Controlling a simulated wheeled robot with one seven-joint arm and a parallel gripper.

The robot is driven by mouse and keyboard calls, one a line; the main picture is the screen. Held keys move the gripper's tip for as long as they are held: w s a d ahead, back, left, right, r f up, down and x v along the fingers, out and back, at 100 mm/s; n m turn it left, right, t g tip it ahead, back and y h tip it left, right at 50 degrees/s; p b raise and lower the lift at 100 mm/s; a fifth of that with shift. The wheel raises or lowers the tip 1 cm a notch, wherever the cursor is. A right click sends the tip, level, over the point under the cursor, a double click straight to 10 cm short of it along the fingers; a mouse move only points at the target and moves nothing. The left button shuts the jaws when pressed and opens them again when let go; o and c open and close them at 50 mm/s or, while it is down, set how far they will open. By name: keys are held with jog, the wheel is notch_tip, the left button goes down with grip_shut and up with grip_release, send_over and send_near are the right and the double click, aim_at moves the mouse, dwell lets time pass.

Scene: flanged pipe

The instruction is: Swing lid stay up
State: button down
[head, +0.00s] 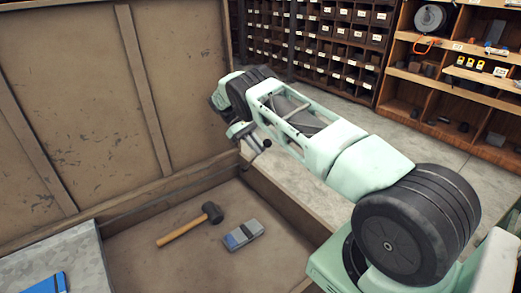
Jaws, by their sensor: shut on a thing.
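The large brown lid (75,85) stands raised at the left and back of a brown chest. A thin dark rod, which looks like the lid stay (180,188), slants along the chest's back edge from the lower left up toward my gripper. My gripper (248,143) is above the chest's back right corner and is shut on the stay's upper right end. A small black knob shows just right of the fingers. The exact grasp is small and partly hidden by my wrist.
In the chest lie a mallet (190,225) with a wooden handle and a grey and blue block (243,234). A blue notebook (40,283) lies on a grey surface at lower left. Drawer cabinets (335,35) and wooden shelves (450,85) stand behind, across open floor.

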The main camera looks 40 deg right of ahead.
jog(key=shift+w+r+g, duration=0.2)
jog(key=shift+w+g, duration=0.1)
jog(key=shift+w, duration=0.15)
dwell(0.4)
jog(key=c, duration=1.5)
grip_release()
notch_tip(320, 180, up, 10)
jog(key=p, duration=0.8)
